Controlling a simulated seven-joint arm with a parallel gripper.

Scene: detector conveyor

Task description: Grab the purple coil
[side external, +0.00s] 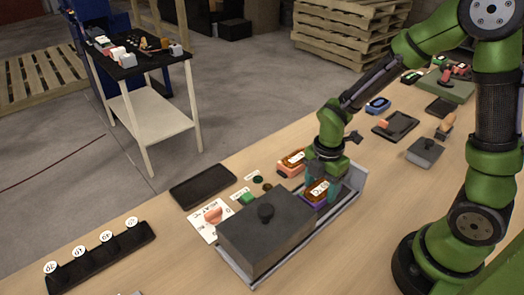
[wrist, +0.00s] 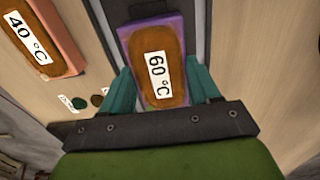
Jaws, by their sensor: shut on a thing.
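The purple coil (wrist: 179,35) is a purple-framed block with a brown centre and a white "60 °C" label. In the side view the purple coil (side external: 313,201) sits at the conveyor, just right of the dark detector box. My gripper (wrist: 161,88) has its teal fingers on both sides of the purple coil and is shut on it. In the side view my gripper (side external: 321,183) points down over the conveyor. I cannot tell whether the coil is lifted off the belt.
An orange coil (wrist: 44,35) labelled "40 °C" lies beside the conveyor, also in the side view (side external: 291,163). The dark detector box (side external: 265,235) covers part of the conveyor (side external: 350,189). A black tray (side external: 203,191) is empty. A blue coil (side external: 378,105) lies farther back.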

